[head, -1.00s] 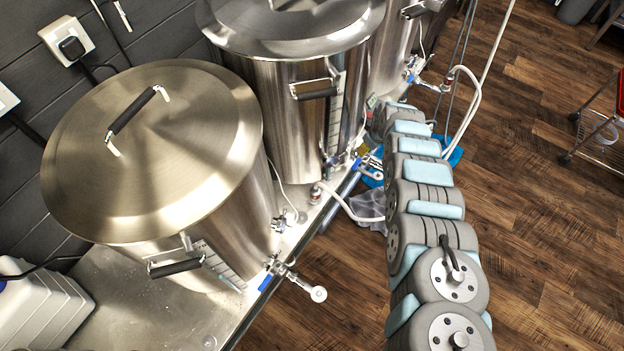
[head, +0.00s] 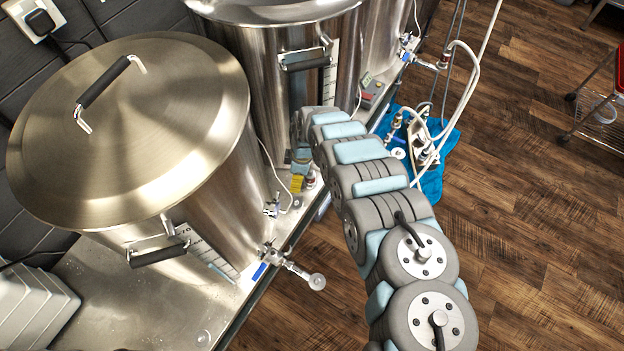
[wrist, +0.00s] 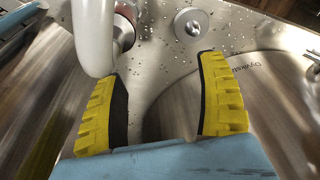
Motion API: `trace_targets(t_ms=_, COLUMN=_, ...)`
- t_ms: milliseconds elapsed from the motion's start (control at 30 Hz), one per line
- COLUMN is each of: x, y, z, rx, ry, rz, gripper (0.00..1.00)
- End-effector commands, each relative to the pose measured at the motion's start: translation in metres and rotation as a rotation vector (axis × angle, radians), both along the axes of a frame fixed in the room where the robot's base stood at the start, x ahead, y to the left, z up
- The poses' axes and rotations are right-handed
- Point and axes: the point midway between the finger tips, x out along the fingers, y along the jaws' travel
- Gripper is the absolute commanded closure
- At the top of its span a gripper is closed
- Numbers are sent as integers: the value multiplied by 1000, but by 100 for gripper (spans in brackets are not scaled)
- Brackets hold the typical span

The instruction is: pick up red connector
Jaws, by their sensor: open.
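A small reddish connector (head: 311,180) shows in the head view at the counter edge, beside the front of the second kettle, partly hidden by my arm. My gripper (head: 298,176) is just left of it, with a yellow finger pad visible. In the wrist view my gripper (wrist: 160,66) is open, its two yellow ridged fingers apart with nothing between them. A thick white hose (wrist: 93,35) comes down just beyond the left finger, next to a steel fitting (wrist: 124,33).
Steel kettles (head: 135,130) stand on the metal counter (head: 110,290). A valve with a spout (head: 290,265) sticks out from the front kettle.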

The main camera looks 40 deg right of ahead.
Motion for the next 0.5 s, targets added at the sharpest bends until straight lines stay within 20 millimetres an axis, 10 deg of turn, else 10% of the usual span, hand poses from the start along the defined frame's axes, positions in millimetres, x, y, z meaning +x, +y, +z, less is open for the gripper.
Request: trace_targets(t_ms=500, x=-7, y=-38, z=5, rx=-162, ry=72, rz=286, gripper=27)
